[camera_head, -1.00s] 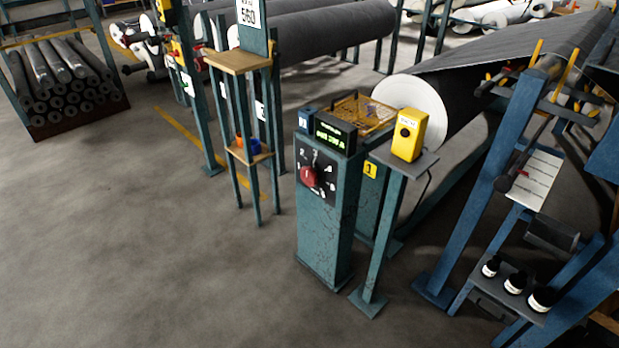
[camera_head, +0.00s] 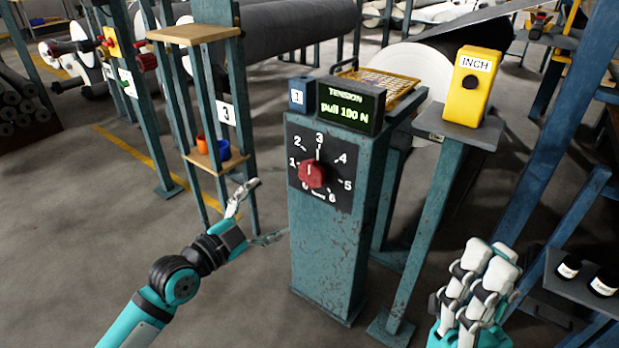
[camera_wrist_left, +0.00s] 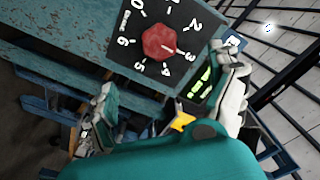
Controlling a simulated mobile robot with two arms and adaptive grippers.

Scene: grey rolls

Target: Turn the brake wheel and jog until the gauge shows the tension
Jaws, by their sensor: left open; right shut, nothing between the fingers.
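The red brake wheel (camera_head: 311,174) sits on a black dial numbered 0 to 6 on a teal post; its mark seems to point near 3. The wheel also shows in the left wrist view (camera_wrist_left: 158,43). The tension gauge (camera_head: 350,105) above it has green text, seemingly "pull 190 N", its middle digit unclear. The yellow INCH box (camera_head: 470,87) with a black button stands on a stand to the right. My left gripper (camera_head: 258,212) is open and empty, left of and below the wheel, apart from it. My right gripper (camera_head: 488,262) is shut and empty, below the INCH box.
A stand with a wooden shelf (camera_head: 195,33) and orange and blue cups is at the left. A yellow mesh tray (camera_head: 380,82) lies behind the gauge. A blue frame with dark jars (camera_head: 568,267) is at the right. The floor at front left is clear.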

